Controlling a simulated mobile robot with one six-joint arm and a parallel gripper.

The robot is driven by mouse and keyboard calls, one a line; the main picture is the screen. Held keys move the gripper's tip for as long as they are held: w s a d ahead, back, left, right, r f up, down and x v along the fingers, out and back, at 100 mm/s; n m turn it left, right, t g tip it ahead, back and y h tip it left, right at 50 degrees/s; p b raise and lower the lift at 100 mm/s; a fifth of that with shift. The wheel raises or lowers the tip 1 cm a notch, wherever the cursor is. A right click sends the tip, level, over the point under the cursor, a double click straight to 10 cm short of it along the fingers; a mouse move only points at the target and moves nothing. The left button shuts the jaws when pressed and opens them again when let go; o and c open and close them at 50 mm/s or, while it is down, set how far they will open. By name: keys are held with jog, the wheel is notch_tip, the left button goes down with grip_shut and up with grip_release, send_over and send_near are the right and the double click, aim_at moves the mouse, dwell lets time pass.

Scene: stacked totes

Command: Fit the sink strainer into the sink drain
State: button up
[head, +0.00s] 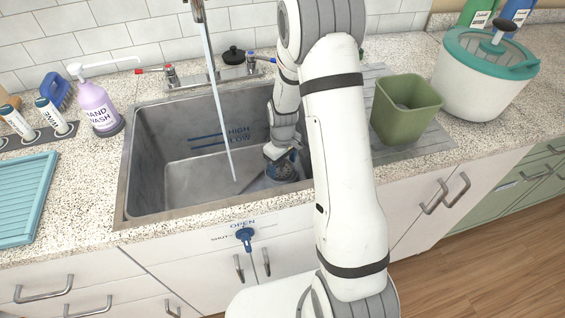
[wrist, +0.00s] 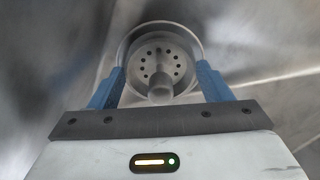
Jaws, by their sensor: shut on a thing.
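The metal sink strainer (wrist: 160,62) is a round disc with a ring of holes and a central knob pointing toward the wrist camera. My gripper (wrist: 160,76) has its blue fingers on either side of it, shut on it. A wider round metal rim surrounds the strainer in the wrist view; I cannot tell whether the strainer is seated in the drain or held above it. In the head view my gripper (head: 282,168) is low in the right part of the steel sink (head: 165,185), where my arm and fingers hide the strainer and the drain.
A thin stream of water (head: 218,100) falls from the faucet into the sink's middle. A soap bottle (head: 98,108) and teal drying tray (head: 22,195) are at left. A green bin (head: 404,115) and white-teal tub (head: 482,80) stand at right. A blue valve handle (head: 244,236) is on the front.

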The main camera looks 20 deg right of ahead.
jog(key=shift+f+b, duration=0.4)
jog(key=shift+f, duration=0.2)
jog(key=shift+r, duration=0.15)
jog(key=shift+r+p, duration=0.8)
jog(key=shift+r, duration=0.2)
jog(key=shift+f+b, duration=1.2)
dwell(1.2)
jog(key=o, duration=1.1)
jog(key=shift+o, duration=0.2)
jog(key=shift+r, duration=0.15)
notch_tip(320, 180, up, 8)
jog(key=shift+f+p, duration=0.15)
jog(key=shift+p, duration=0.25)
